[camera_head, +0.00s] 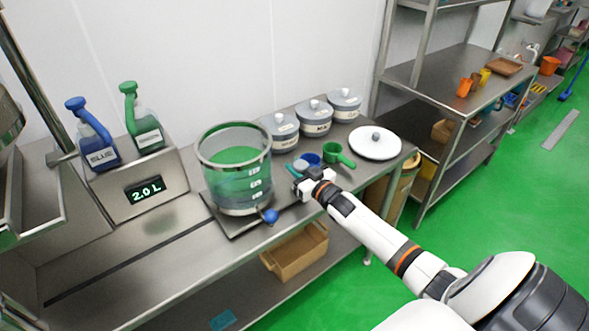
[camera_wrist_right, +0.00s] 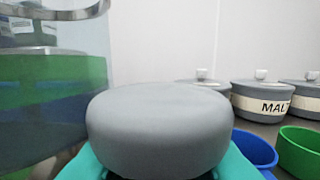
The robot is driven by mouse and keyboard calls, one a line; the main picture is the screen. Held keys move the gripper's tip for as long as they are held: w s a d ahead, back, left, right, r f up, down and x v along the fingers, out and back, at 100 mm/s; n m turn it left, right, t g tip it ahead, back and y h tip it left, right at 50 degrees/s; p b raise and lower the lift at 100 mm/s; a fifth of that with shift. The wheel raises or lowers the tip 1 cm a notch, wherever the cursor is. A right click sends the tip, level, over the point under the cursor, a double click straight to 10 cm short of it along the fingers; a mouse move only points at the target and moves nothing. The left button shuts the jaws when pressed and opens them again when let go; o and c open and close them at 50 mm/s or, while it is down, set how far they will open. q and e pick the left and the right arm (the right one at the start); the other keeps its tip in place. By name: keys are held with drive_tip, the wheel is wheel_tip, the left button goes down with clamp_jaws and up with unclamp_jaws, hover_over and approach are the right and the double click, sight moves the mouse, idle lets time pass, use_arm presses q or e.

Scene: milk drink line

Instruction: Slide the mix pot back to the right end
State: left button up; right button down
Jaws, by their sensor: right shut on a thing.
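The mix pot (camera_head: 236,182) is a clear round vessel with a metal rim, volume labels and a green look inside. It stands upright on a dark base plate on the steel bench, near the bench's middle, with a blue-knobbed tap (camera_head: 269,215) at its front. My right gripper (camera_head: 301,181) is just right of the pot. In the right wrist view its teal fingers are shut on a grey rounded knob (camera_wrist_right: 160,128), and the pot's wall (camera_wrist_right: 50,85) is close on the left. How the knob joins the pot is hidden. My left gripper is not in view.
Right of the pot are a blue cup (camera_head: 309,158), a green scoop (camera_head: 337,153), several lidded grey tins (camera_head: 315,119) and a white lid (camera_head: 375,143). Left are a 2.0 L display (camera_head: 147,189) and two bottles. A slot (camera_head: 130,262) runs along the bare bench leftwards.

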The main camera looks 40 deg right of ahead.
drive_tip(key=shift+d+r, duration=0.1)
drive_tip(key=shift+d, duration=0.15)
drive_tip(key=c, duration=1.4)
unclamp_jaws()
drive_tip(key=shift+c, duration=0.2)
drive_tip(key=shift+o, duration=1.2)
drive_tip(key=shift+d, duration=0.15)
drive_tip(key=shift+s+f, duration=0.2)
drive_tip(key=shift+s, duration=0.35)
drive_tip(key=s+b, duration=0.2)
drive_tip(key=s, duration=0.9)
drive_tip(key=shift+d, duration=0.15)
drive_tip(key=shift+r, duration=0.1)
